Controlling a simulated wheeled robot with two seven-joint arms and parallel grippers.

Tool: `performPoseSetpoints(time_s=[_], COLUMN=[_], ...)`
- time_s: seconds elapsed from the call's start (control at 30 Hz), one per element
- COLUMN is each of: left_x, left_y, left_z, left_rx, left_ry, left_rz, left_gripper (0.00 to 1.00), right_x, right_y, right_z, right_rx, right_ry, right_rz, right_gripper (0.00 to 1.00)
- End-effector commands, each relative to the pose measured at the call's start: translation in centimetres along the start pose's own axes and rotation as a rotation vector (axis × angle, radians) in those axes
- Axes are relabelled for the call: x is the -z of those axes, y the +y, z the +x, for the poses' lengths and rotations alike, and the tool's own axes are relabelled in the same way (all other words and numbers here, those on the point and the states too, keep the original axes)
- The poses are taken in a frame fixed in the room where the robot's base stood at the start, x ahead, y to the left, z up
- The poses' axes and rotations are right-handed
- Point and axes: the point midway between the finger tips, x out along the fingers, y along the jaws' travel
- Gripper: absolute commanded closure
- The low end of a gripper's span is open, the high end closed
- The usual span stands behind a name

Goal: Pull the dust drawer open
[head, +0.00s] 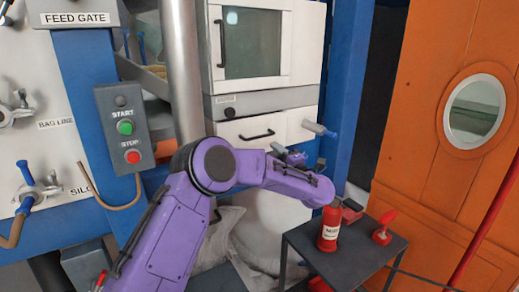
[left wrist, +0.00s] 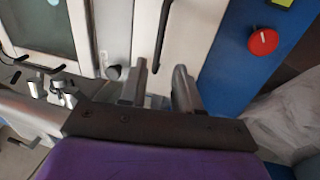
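The dust drawer (head: 228,132) is a white front panel with a black bar handle (head: 257,135), below a grey strip with a black knob. It looks closed. My left gripper (head: 290,156) is in front of the cabinet, to the lower right of the handle in the head view. In the left wrist view the two grey fingers (left wrist: 160,90) stand apart with nothing held. There a dark bar that looks like the handle (left wrist: 164,35) runs beyond the gap between them. I cannot tell how far it is from the fingertips. My right gripper is not in view.
Above the drawer is a windowed door (head: 254,43). A grey fitting with a blue tip (head: 320,129) juts out at the right. A dark table (head: 357,262) with a red bottle (head: 329,229) stands below my wrist. A START/STOP box (head: 124,128) is at left.

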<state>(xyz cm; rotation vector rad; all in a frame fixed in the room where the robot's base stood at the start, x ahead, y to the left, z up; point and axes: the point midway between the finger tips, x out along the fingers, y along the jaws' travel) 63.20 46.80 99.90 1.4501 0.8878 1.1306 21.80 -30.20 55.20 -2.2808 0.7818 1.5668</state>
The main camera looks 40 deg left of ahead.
Motion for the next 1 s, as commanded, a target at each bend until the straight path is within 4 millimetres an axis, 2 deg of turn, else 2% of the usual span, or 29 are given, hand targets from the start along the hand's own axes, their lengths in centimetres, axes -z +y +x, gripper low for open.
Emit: performPoseSetpoints(time_s=[0.4, 0.5, 0.63, 0.87, 0.9, 0.97, 1.0], left_x=[0.3, 0.2, 0.2, 0.2, 0.2, 0.2, 0.2], left_y=[0.5, 0.4, 0.3, 0.3, 0.3, 0.3, 0.3], left_z=[8.3, 9.7, 10.5, 10.5, 10.5, 10.5, 10.5], left_rx=[0.000, 0.000, -0.001, -0.001, -0.001, -0.001, -0.001], left_ry=[0.012, 0.010, 0.009, 0.008, 0.008, 0.007, 0.007], left_rz=[-0.009, -0.009, -0.007, -0.007, -0.007, -0.007, -0.007], left_gripper=[0.68, 0.68, 0.68, 0.68, 0.81, 1.00, 1.00], right_x=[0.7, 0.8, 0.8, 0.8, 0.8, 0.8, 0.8], right_y=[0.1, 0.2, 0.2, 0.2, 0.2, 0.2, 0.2], right_z=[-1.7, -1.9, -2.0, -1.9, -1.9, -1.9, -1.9], right_rx=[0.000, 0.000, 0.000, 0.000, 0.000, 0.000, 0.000], right_ry=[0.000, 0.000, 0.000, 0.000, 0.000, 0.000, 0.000], right_rz=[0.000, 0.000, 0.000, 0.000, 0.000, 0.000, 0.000], right_gripper=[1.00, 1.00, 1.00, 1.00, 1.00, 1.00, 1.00])
